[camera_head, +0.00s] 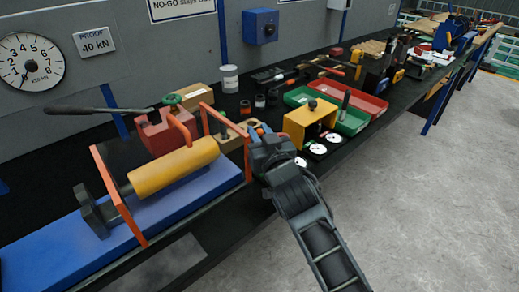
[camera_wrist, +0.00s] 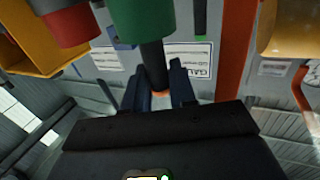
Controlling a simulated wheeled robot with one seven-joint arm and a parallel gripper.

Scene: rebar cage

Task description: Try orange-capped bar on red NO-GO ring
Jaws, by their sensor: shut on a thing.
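The wrist picture is upside down. A green round part (camera_wrist: 140,22) covers the bar's far end; I cannot tell whether the bar is inside or behind it. A red round part (camera_wrist: 72,25), likely the NO-GO ring, sits beside the green one, apart from the bar.
A yellow housing (camera_head: 308,117) stands right of my gripper, also in the wrist view (camera_wrist: 20,42). An orange frame (camera_head: 247,153) and yellow cylinder (camera_head: 175,168) are left. White dial discs (camera_head: 317,149) lie near the edge. Green (camera_head: 352,126) and red trays (camera_head: 370,107) are beyond.

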